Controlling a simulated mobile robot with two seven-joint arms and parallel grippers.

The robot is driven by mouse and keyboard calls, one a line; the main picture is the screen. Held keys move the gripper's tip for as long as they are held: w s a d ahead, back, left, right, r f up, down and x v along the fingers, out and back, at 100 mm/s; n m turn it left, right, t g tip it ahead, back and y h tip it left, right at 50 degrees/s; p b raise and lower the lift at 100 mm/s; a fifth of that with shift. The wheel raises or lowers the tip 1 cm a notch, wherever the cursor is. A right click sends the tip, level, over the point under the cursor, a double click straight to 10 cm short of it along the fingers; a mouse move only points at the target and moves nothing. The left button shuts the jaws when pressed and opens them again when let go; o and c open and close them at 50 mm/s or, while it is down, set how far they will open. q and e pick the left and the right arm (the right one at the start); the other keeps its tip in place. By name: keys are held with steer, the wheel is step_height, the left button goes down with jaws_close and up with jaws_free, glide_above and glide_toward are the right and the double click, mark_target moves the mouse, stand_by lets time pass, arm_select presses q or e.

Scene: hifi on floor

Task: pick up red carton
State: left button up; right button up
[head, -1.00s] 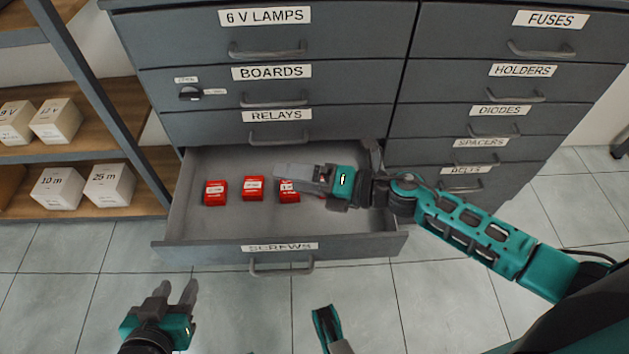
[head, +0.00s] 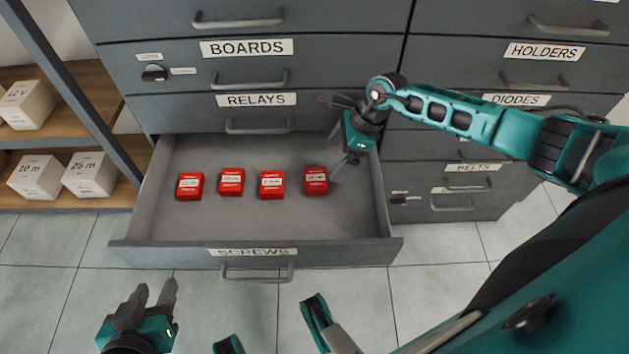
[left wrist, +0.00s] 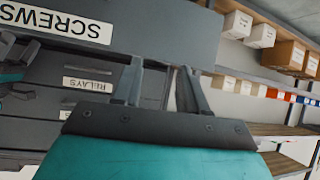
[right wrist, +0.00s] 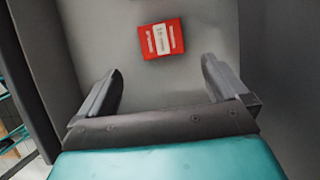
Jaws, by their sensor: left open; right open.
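Several red cartons with white labels lie in a row in the open SCREWS drawer (head: 180,226): a leftmost one (head: 189,186), a second (head: 230,181), a third (head: 271,184) and a rightmost one (head: 316,180). My right gripper (head: 345,168) is open and empty, pointing down just right of the rightmost carton. In the right wrist view one red carton (right wrist: 161,39) lies ahead of the open fingers (right wrist: 162,85), apart from them. My left gripper (head: 155,293) is open and empty in front of the drawer, low at the left; its fingers also show in the left wrist view (left wrist: 160,85).
Closed drawers, such as RELAYS (head: 255,115), rise above the open drawer. The drawer's right wall is close to my right gripper. A shelf with white boxes (head: 90,174) stands at the left. Bare floor lies in front.

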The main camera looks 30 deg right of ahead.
mark_target(317, 178)
steer(key=b+x, duration=0.3)
steer(key=x, duration=0.7)
steer(key=shift+w+r, duration=0.1)
steer(key=shift+w, duration=0.05)
steer(key=c, duration=1.1)
